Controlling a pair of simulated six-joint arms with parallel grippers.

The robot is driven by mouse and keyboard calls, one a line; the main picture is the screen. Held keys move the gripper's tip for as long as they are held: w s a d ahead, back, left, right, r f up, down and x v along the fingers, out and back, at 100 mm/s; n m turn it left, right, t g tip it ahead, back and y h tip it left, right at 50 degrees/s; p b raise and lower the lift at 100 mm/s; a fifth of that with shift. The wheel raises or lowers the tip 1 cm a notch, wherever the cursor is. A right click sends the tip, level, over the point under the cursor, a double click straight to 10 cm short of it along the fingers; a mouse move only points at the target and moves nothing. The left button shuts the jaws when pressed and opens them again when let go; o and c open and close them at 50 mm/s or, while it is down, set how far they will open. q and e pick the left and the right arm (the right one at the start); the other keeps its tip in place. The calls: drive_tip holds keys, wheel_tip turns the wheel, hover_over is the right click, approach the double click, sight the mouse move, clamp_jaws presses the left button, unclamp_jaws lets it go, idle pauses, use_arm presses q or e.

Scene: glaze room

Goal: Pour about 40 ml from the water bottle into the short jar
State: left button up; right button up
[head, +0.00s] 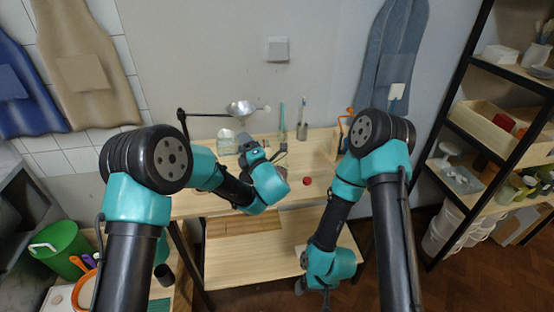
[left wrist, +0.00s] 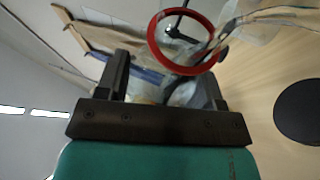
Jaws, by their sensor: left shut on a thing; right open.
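My left gripper (head: 250,150) is over the back left of the wooden table. In the left wrist view its two dark fingers (left wrist: 165,90) are shut on a clear vessel with a red ring (left wrist: 153,42) around its open mouth. I take it for the water bottle; its body is mostly hidden by the fingers and is tilted in that view. A pale, see-through thing (head: 227,140) stands left of the gripper; I cannot tell whether it is the short jar. My right gripper (head: 301,285) is low in front of the table, open and empty, its fingers barely visible.
A small red round thing (head: 307,181) lies on the table (head: 325,160). Slim upright tools (head: 302,120) stand at the back. A black arm with a metal bowl-like head (head: 241,107) hangs over the back left. A black disc (left wrist: 302,112) lies on the wood in the left wrist view.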

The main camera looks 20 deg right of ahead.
use_arm(q)
drive_tip(key=shift+r+n+g+y, duration=0.3)
drive_tip(key=shift+n+g, duration=0.1)
drive_tip(key=shift+n, duration=0.5)
drive_tip(key=shift+d+f+n+g, duration=0.15)
drive_tip(key=shift+f+n+g, duration=0.5)
drive_tip(key=shift+n, duration=0.55)
drive_tip(key=shift+d+r+n+g, duration=0.25)
drive_tip(key=shift+d+n, duration=0.1)
drive_tip(key=shift+n, duration=0.55)
drive_tip(key=shift+f, duration=0.1)
drive_tip(key=shift+d+f, duration=0.1)
